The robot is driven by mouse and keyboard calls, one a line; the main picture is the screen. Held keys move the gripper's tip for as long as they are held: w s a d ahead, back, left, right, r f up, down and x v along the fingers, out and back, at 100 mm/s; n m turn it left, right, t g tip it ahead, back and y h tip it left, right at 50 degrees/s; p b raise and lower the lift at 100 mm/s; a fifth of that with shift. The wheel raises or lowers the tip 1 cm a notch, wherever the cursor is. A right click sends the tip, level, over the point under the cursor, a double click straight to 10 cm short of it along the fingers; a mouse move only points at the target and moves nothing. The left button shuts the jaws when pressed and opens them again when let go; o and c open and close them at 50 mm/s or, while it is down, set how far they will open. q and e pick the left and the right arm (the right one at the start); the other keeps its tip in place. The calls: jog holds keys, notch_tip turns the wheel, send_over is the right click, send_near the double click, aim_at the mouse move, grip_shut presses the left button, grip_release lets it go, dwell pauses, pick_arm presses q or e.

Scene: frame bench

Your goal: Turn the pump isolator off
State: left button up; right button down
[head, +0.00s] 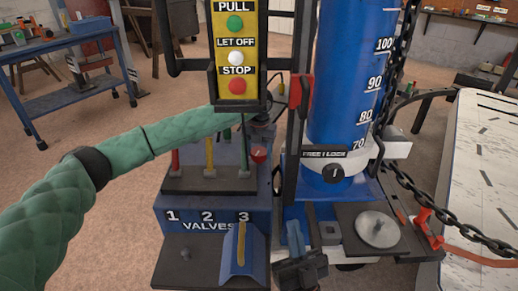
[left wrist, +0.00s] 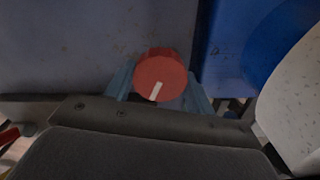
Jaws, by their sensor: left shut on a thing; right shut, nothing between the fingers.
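The pump isolator appears to be the red round knob (head: 259,155) on the valve stand, right of the levers. In the left wrist view the red knob (left wrist: 163,72) shows a white pointer mark running down and slightly left. My left gripper (left wrist: 160,92) is shut on this knob, one blue finger on each side. In the head view the yellow control box partly hides my left forearm and hand. My right gripper (head: 294,238) is low at the bottom centre, shut and empty, apart from the knob. No on or off lettering is readable at the knob.
A hanging yellow button box (head: 236,50) and its dark frame stand before my left arm. Levers (head: 209,155) marked 1, 2, 3 stand left of the knob. A blue cylinder (head: 345,70) with a FREE/LOCK dial (head: 333,173) and a chain (head: 440,205) are at right.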

aim_at(259, 151)
pick_arm(q)
jog(key=n+p, duration=0.1)
jog(key=n, duration=0.3)
jog(key=shift+r, duration=0.1)
jog(key=shift+n, duration=0.4)
pick_arm(e)
jog(key=w+a+f+g+h, duration=0.1)
jog(key=w+f+g, duration=0.1)
jog(key=f, duration=0.5)
jog(key=w+a+f+g, duration=0.1)
jog(key=w+f+g, duration=0.2)
jog(key=f, duration=0.5)
jog(key=shift+f+g+h, duration=0.15)
jog(key=shift+g+h, duration=0.25)
jog(key=shift+g, duration=0.1)
pick_arm(q)
jog(key=o, duration=1)
jog(key=shift+r, duration=0.45)
notch_tip(259, 151, up, 6)
jog(key=shift+f+p, duration=0.1)
jog(key=shift+p, duration=0.3)
jog(key=shift+r, duration=0.4)
pick_arm(e)
jog(key=f, duration=0.2)
jog(key=f+g, duration=0.1)
jog(key=f, duration=0.1)
jog(key=f+g, duration=0.1)
jog(key=f, duration=0.1)
jog(key=shift+w+a, duration=0.2)
jog(key=shift+a, duration=0.05)
